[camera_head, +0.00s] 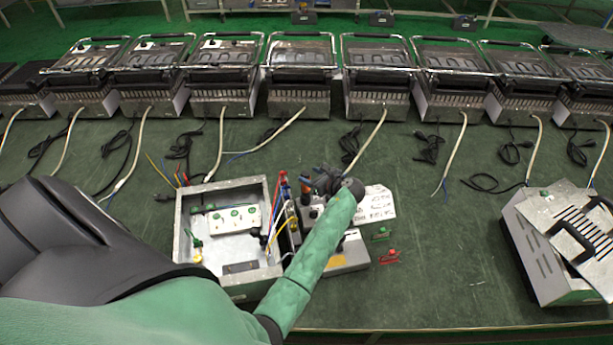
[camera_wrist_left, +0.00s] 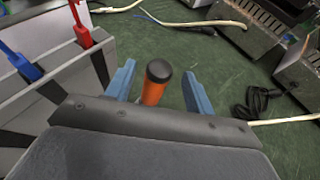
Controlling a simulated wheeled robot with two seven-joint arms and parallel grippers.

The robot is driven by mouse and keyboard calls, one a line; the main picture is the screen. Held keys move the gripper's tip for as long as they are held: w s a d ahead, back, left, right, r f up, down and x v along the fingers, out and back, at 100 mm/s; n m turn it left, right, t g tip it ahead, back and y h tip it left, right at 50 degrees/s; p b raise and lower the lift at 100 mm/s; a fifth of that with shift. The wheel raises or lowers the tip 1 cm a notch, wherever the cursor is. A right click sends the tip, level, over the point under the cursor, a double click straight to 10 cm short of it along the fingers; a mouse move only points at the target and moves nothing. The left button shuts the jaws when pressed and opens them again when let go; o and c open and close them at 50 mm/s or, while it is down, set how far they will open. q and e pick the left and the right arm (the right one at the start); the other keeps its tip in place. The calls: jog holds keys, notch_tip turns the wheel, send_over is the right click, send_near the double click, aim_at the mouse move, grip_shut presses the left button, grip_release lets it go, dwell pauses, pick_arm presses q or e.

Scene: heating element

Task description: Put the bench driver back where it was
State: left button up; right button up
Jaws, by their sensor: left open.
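The bench driver (camera_wrist_left: 153,88) has an orange handle with a black end cap. In the left wrist view it stands between the two blue fingers of my left gripper (camera_wrist_left: 159,74), with gaps on both sides. The fingers are open and not closed on it. Its lower part is hidden behind the gripper body. In the head view my left gripper (camera_head: 325,182) is over the grey box beside the open metal housing, and a bit of orange (camera_head: 306,184) shows at its left. My right gripper is not in view.
An open metal housing (camera_head: 268,285) with wiring stands just left of the gripper; red and blue leads rise beside it. A white labelled card (camera_head: 376,205), green and red clips (camera_head: 390,257) lie to the right. Grill units line the back. Green bench is clear at right centre.

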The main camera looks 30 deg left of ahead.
pick_arm(q)
jog(key=b+v, duration=0.2)
jog(key=v, duration=0.6)
jog(key=shift+d, duration=0.35)
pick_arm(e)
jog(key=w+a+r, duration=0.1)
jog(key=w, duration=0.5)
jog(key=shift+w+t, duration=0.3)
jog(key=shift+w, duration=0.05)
pick_arm(q)
jog(key=shift+s+r, duration=0.1)
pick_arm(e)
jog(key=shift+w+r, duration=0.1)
